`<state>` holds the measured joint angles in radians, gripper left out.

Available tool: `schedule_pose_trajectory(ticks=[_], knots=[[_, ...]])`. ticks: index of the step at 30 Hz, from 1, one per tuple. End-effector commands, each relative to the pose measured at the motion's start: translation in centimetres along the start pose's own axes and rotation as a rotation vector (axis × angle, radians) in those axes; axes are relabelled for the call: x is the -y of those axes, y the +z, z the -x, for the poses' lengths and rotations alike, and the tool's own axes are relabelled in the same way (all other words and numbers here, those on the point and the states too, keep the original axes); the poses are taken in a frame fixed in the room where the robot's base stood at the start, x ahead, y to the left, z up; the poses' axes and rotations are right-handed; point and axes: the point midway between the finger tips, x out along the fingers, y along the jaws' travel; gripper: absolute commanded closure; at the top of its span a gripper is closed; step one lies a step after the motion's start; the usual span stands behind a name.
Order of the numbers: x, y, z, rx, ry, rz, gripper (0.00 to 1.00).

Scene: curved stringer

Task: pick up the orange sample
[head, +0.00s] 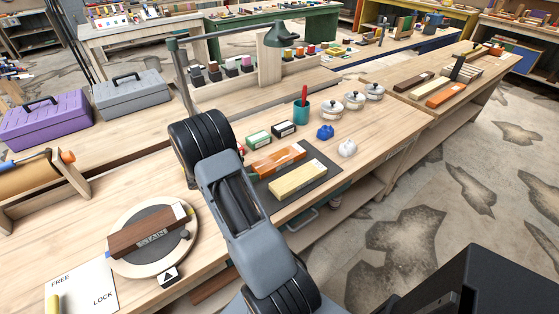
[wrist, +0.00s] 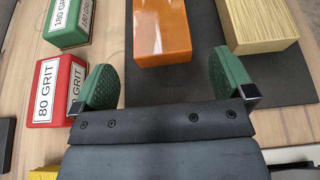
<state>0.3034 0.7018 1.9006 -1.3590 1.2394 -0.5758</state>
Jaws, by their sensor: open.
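The orange sample is a glossy orange block (head: 278,160) lying flat on a dark mat (head: 318,180), beside a pale yellow wood block (head: 298,180). In the wrist view the orange sample (wrist: 162,28) is at the top centre, its near end just ahead of the gap between my fingers. The pale block also shows there (wrist: 260,22), at right. My gripper (wrist: 165,82) is open and empty, with green pads spread wide on either side of the orange sample's line.
A red 80 grit block (wrist: 55,92) sits close to my left finger, with a green 180 grit block (wrist: 70,20) beyond. A teal cup (head: 301,110), a blue item (head: 325,131) and a white item (head: 347,148) stand behind the mat. A stain board on a turntable (head: 128,262) is at left.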

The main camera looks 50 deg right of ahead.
Motion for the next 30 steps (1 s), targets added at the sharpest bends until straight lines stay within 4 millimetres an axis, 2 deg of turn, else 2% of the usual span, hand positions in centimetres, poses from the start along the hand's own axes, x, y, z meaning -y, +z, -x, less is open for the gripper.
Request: schedule_pose_trajectory(ticks=[8,18,28,30], knots=[[0.1,0.1,-1.7,-0.002,-0.001,-0.001,0.00],[0.1,0.4,-5.8,-0.001,-0.002,-0.001,0.00],[0.1,0.3,-6.3,-0.002,0.000,-0.001,0.00],[0.1,0.3,-6.2,-0.002,0.000,-0.001,0.07]])
